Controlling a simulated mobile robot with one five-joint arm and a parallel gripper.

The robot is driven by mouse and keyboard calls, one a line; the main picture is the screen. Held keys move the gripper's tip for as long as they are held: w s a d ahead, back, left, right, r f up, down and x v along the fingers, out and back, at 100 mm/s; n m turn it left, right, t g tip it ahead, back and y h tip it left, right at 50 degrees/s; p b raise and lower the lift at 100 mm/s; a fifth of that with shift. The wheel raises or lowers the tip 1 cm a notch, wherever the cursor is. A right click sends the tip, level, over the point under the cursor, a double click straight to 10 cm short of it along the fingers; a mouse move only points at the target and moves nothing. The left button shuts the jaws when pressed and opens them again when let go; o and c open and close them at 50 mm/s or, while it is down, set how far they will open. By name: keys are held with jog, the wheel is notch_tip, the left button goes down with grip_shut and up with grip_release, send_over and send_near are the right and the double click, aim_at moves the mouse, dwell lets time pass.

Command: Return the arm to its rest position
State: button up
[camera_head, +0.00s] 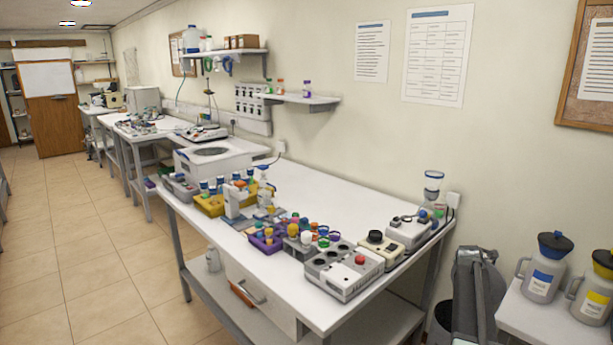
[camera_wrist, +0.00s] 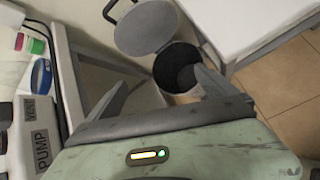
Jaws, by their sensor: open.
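My gripper (camera_wrist: 160,78) is open in the wrist view, with its two grey fingers spread apart and nothing between them. Below the fingers is my grey-green wrist housing with a small lit indicator. Beyond the fingertips is a round bin (camera_wrist: 171,62) with its grey lid (camera_wrist: 145,27) raised; the right finger overlaps part of the bin. In the head view a grey-green part at the lower right, beside the bench end, looks like my arm. The gripper's fingers cannot be made out there.
The long white workbench (camera_head: 345,212) holds racks, bottles and devices. A unit labelled pump (camera_wrist: 40,140) is close on the left in the wrist view. A side table (camera_head: 545,318) bears two jugs. The dark bin (camera_head: 441,322) stands beside the bench. Tiled floor is open at left.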

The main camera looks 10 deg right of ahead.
jog(key=s+a+m+g+y+p, duration=0.1)
jog(key=s+a+m+p, duration=0.15)
jog(key=a, duration=0.75)
jog(key=s+a+r+m+y+p, duration=0.15)
jog(key=a+m, duration=0.25)
jog(key=a, duration=0.6)
jog(key=s+a+m+g+y+p, duration=0.15)
jog(key=a+m, duration=0.25)
jog(key=a, duration=0.6)
jog(key=s+a+r+m+g+y+p, duration=0.1)
jog(key=s+a+m+p, duration=0.1)
jog(key=s+a+m, duration=0.3)
jog(key=s+a+r+m+g+y+p, duration=0.1)
jog(key=s+a+m, duration=0.3)
jog(key=s+a, duration=0.7)
jog(key=a+g, duration=0.1)
jog(key=a, duration=0.6)
jog(key=shift+m+p, duration=0.35)
jog(key=shift+w+d, duration=0.1)
